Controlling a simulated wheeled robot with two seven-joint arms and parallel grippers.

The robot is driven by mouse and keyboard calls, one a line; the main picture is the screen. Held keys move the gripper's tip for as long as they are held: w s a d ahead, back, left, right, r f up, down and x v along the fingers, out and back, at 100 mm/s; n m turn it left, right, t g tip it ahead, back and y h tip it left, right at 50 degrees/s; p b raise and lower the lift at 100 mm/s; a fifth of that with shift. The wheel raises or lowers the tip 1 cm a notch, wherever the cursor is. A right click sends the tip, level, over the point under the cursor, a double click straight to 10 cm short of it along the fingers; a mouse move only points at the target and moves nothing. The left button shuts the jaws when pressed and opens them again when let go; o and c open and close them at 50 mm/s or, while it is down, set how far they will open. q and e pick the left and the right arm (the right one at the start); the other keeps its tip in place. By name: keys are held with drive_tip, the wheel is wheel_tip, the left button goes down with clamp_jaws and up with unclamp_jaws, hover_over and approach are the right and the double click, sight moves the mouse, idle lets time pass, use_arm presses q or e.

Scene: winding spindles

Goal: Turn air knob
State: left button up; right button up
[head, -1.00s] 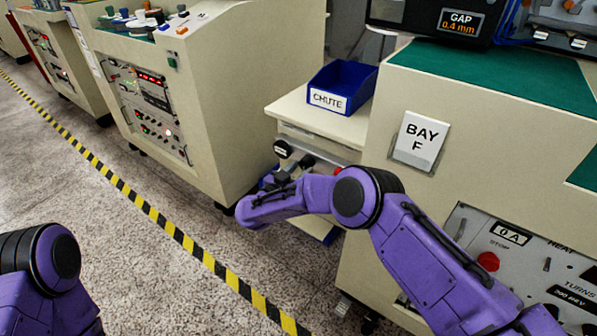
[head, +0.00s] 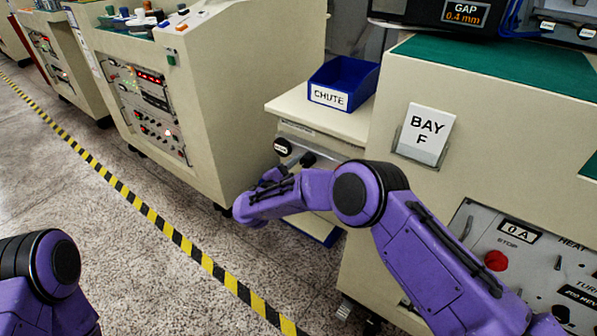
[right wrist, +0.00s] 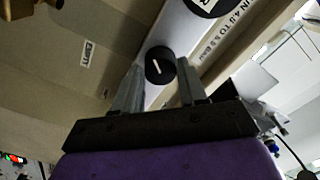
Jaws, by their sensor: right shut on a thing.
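The air knob (right wrist: 158,66) is a small black round knob with a white pointer line, seen in the right wrist view. My right gripper (right wrist: 157,88) is shut on it, with one grey finger on each side. The pointer line is tilted. In the head view my right gripper (head: 299,168) is at the front of the small cabinet under the chute bin, mostly covered by my purple forearm. My left gripper is out of view; only my left arm shows at lower left.
A blue CHUTE bin (head: 343,84) stands on the cabinet top. The BAY F machine (head: 385,240) is close on the right and a beige control cabinet (head: 235,110) on the left. A yellow-black floor stripe (head: 150,213) crosses open floor.

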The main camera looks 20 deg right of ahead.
drive_tip(key=m+b, duration=0.1)
drive_tip(key=m, duration=0.4)
drive_tip(key=shift+m+b, duration=0.3)
drive_tip(key=shift+b, duration=0.1)
drive_tip(key=shift+a, duration=0.1)
idle(0.3)
drive_tip(key=o, duration=1.1)
drive_tip(key=shift+c, duration=0.2)
drive_tip(key=v, duration=1)
drive_tip(key=shift+s+a, duration=0.2)
drive_tip(key=shift+s, duration=0.05)
